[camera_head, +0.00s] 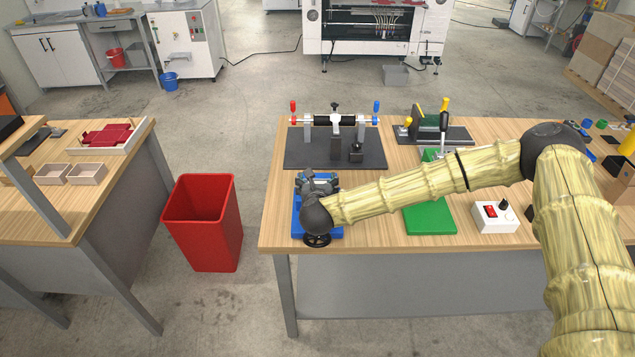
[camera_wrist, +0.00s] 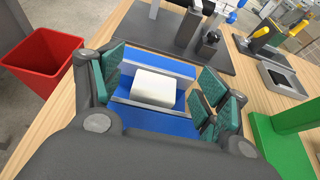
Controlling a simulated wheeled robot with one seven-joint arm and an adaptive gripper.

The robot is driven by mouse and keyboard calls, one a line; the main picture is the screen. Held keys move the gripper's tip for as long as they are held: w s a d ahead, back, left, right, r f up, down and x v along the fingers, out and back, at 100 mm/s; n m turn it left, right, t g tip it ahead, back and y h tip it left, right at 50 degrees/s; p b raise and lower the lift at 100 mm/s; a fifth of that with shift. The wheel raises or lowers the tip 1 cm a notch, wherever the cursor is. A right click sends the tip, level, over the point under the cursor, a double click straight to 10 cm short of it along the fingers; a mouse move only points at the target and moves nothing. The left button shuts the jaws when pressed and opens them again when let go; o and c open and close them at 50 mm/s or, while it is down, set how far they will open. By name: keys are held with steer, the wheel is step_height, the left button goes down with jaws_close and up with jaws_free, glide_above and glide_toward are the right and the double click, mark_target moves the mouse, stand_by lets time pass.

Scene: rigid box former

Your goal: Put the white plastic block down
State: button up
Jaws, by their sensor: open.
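The white plastic block (camera_wrist: 153,89) shows in the wrist view, between the metal jaws of a blue vise (camera_wrist: 160,123). My gripper (camera_wrist: 160,92) is open around it, with one green-padded finger on each side and a visible gap to the block on both sides. In the head view the blue vise (camera_head: 298,218) stands at the left front of the wooden bench, and the end of my arm covers most of it. The block is hidden there.
A red bin (camera_head: 203,225) stands on the floor left of the bench (camera_head: 275,190). A dark fixture (camera_head: 335,152) stands behind the vise. A green base (camera_head: 430,217) and a white switch box (camera_head: 494,215) are to the right.

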steer(key=b+v, duration=0.4)
steer(key=v, duration=0.6)
steer(key=shift+s+b, duration=0.3)
